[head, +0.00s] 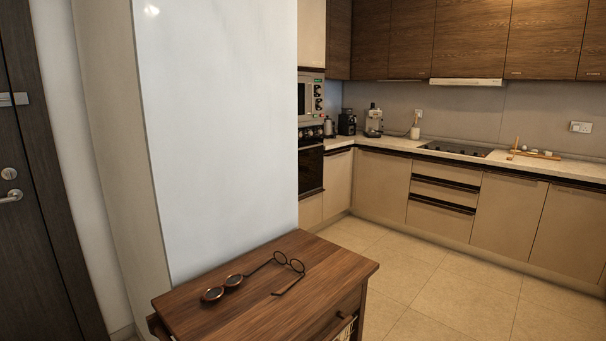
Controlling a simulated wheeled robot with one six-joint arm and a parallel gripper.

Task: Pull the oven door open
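The oven (311,167) is a dark built-in unit in the tall cabinet column, left of the kitchen corner. Its black glass door looks shut. A row of knobs shows along its top edge, below a microwave (311,97). The white wall in front hides the oven's left part. The oven is across the room, well beyond the wooden table. My gripper is not in view.
A wooden side table (255,312) with two pairs of glasses (252,278) stands close in front. A white wall (215,130) rises behind it. Tiled floor (410,275) is clear to the right, up to the beige lower cabinets (510,210). A dark door (35,220) is at far left.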

